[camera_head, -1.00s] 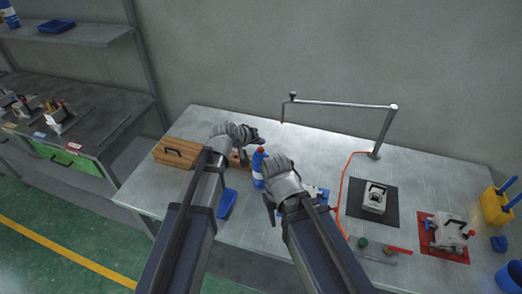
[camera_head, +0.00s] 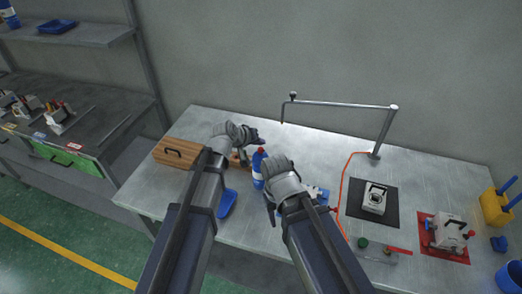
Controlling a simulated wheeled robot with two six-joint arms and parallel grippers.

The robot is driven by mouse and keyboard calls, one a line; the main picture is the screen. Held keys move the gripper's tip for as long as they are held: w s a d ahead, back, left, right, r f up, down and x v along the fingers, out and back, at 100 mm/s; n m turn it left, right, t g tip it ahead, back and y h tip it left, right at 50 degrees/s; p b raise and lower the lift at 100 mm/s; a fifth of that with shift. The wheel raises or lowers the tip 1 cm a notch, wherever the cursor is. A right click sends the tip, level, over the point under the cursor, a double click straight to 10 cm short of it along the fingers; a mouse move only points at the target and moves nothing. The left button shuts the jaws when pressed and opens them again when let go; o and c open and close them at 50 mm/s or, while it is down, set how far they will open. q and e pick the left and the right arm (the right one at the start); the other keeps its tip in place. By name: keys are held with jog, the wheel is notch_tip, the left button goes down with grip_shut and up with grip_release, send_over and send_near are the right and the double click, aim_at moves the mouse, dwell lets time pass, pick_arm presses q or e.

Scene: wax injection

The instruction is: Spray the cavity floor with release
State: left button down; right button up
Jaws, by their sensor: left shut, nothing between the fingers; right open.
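A blue bottle with a white band and red top (camera_head: 258,168) stands on the metal bench, between my two grippers. My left gripper (camera_head: 260,141) is shut and empty, just behind the bottle's top. My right gripper (camera_head: 272,208) is open, beside the bottle on its right and front; its fingers are partly hidden by the wrist. I cannot tell if it touches the bottle. A blue and light-coloured item (camera_head: 322,193) shows partly behind my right forearm. A grey mould block with a handle (camera_head: 375,200) sits on a black mat (camera_head: 383,222). No cavity floor can be made out.
A jointed metal arm (camera_head: 340,104) with an orange hose (camera_head: 343,190) rises behind. Another mould (camera_head: 450,235) sits on a red mat at right, near a yellow holder (camera_head: 495,207).

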dwell(0.5)
pick_arm(q)
jog(key=shift+f+b, duration=0.45)
jog(key=shift+b, duration=0.05)
jog(key=shift+f+b, duration=0.45)
jog(key=shift+f, duration=0.05)
dwell(0.5)
jog(key=shift+r, duration=0.15)
jog(key=shift+r+p, duration=0.85)
jog(key=shift+p, duration=0.1)
notch_tip(320, 180, up, 6)
jog(key=p, duration=0.6)
dwell(0.5)
